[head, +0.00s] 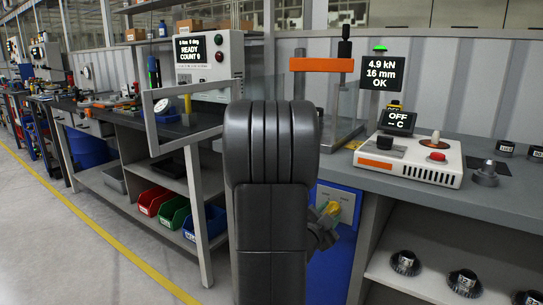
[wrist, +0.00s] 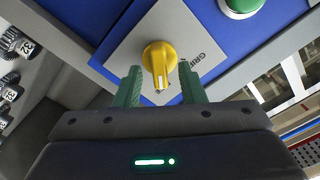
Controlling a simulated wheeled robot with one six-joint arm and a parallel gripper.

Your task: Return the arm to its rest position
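My arm stands in the middle of the head view, its dark links hiding part of the bench behind. My gripper (wrist: 160,69) is open in the wrist view, with its two green fingers apart and nothing held. A yellow rotary knob (wrist: 157,59) on a grey plate shows between and just beyond the fingertips, with clear gaps on both sides. Whether the tips reach past the knob's front is hard to tell. In the head view the gripper (head: 324,214) is partly hidden behind my arm, close to the blue panel (head: 345,204).
A green button (wrist: 240,5) sits on the blue panel. A grey bench (head: 480,178) on the right carries a white control box (head: 410,160); gears lie on the shelf below. A metal frame (head: 148,125) stands left of my arm. Open floor (head: 60,250) lies at left.

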